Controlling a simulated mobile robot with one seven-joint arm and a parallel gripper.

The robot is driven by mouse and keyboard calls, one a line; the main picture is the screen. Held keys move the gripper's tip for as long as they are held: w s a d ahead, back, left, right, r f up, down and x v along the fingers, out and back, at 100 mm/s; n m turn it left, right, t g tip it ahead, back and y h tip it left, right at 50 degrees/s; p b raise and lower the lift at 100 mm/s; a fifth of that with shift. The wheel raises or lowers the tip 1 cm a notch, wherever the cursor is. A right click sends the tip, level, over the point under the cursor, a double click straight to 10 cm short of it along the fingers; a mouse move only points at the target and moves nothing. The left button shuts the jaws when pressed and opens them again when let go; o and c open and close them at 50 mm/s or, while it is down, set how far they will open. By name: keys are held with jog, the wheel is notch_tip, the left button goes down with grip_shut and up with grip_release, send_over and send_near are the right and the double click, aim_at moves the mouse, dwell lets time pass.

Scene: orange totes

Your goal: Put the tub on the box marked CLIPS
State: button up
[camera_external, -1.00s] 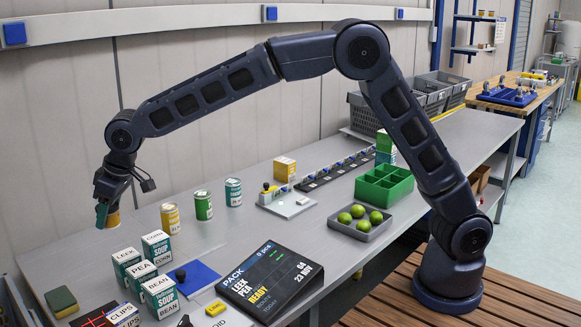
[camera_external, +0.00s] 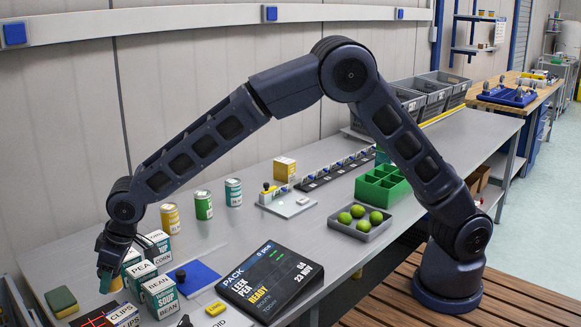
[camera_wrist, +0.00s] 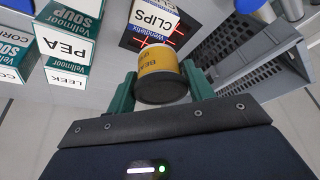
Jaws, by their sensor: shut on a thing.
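My gripper (camera_wrist: 160,88) is shut on a yellow tub (camera_wrist: 160,66) with a dark end, seen between its green fingers in the wrist view. In the external view my gripper (camera_external: 110,272) hangs low at the front left, and only a bit of the tub (camera_external: 116,285) shows below it. The white box marked CLIPS (camera_wrist: 154,18) is just beyond the tub in the wrist view, on a dark mat with red lines. The box (camera_external: 124,314) also shows at the bottom edge of the external view, in front of the gripper. The tub appears held above the bench, apart from the box.
Several soup boxes (camera_external: 160,296) stand close to the right of my gripper in the external view. A green and yellow sponge (camera_external: 61,302) lies to its left. Cans (camera_external: 203,205) stand further back. A grey crate (camera_wrist: 250,55) is at the right in the wrist view.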

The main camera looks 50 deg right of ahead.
aim_at(121, 280)
jog(key=shift+f, duration=3.6)
jog(key=shift+f, duration=0.15)
jog(key=o, duration=1)
jog(key=v, duration=1.2)
